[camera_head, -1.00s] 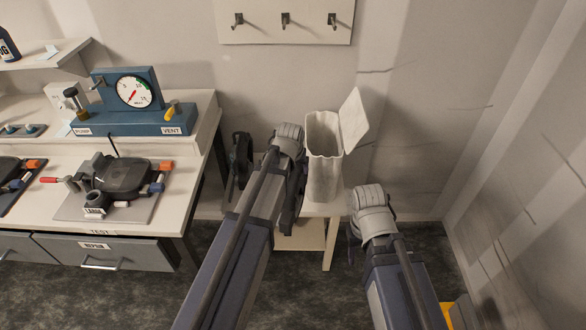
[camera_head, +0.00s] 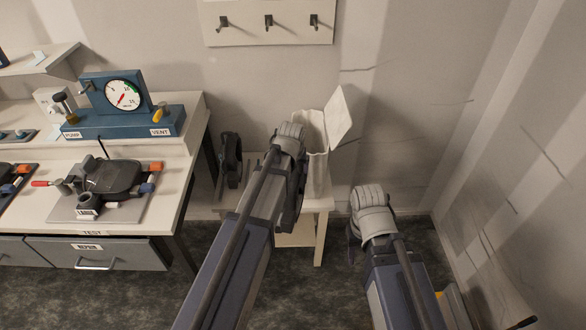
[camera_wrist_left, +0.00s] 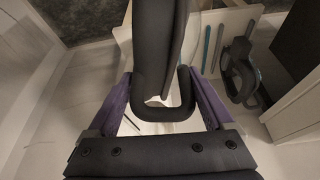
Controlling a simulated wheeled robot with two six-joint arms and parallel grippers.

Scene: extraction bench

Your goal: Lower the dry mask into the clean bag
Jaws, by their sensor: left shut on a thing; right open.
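In the left wrist view my left gripper (camera_wrist_left: 163,105) has purple fingers on both sides of a dark, looped piece, which I take to be the mask (camera_wrist_left: 157,45). It is shut on this piece. In the head view my left arm's wrist covers most of the held mask. The clean bag (camera_head: 318,165), off-white and open-topped with a raised flap, stands upright on a small pale stand (camera_head: 320,215). My left wrist overlaps the bag's left side in the picture; whether they touch cannot be told. My right gripper (camera_head: 353,238) is open, low and right of the stand, its fingers mostly hidden.
A second dark mask-like thing (camera_head: 231,158) is left of the bag and shows in the wrist view (camera_wrist_left: 240,75). The bench (camera_head: 190,165) with gauge unit (camera_head: 125,118) and test mask (camera_head: 112,178) is at left. Hooks (camera_head: 268,20) hang above. Wall is close at right.

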